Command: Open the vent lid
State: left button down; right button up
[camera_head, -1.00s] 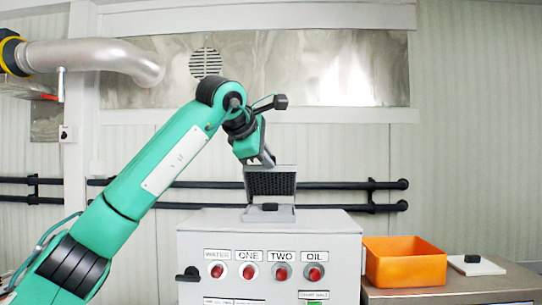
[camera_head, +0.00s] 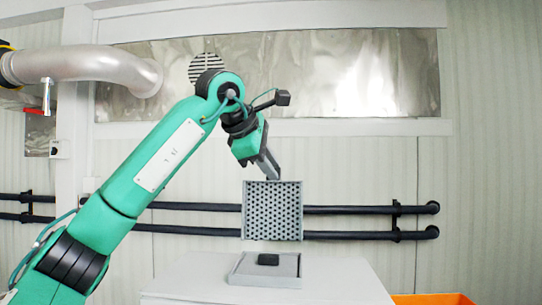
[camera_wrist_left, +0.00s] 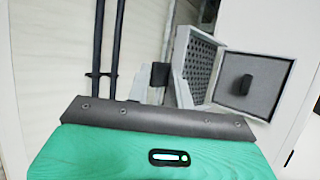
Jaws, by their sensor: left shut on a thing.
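The vent lid looks to be a grey framed panel with a perforated face (camera_head: 272,212). It stands upright above a flat grey square base (camera_head: 242,271) with a black block (camera_head: 268,259) on it. In the left wrist view the perforated panel (camera_wrist_left: 199,66) and the base (camera_wrist_left: 262,65) meet at an angle, like an open book. My left gripper (camera_head: 271,172) reaches down to the panel's top edge and is shut on it. The exact contact is too small to see. My right gripper is not in view.
The base sits on a white cabinet top (camera_head: 200,277). Dark pipes (camera_head: 350,210) run along the wall behind. An orange bin (camera_head: 435,299) shows at the lower right edge. The space right of the panel is clear.

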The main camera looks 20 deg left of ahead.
pick_arm(q)
jog(key=shift+w+a+g+p, duration=0.1)
jog(key=shift+w+g+p, duration=0.25)
jog(key=shift+g+p, duration=0.05)
jog(key=shift+f, duration=0.1)
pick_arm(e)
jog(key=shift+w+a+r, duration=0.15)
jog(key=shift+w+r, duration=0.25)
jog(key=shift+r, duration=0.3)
pick_arm(q)
jog(key=shift+f, duration=0.1)
jog(key=c, duration=1.6)
grip_release()
jog(key=shift+w, duration=0.1)
jog(key=shift+o, duration=0.2)
jog(key=shift+w+a+f, duration=0.1)
jog(key=shift+w+a, duration=0.05)
jog(key=shift+w, duration=0.1)
jog(key=shift+s, duration=0.1)
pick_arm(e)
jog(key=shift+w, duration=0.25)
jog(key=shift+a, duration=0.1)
pick_arm(q)
jog(key=shift+r, duration=0.2)
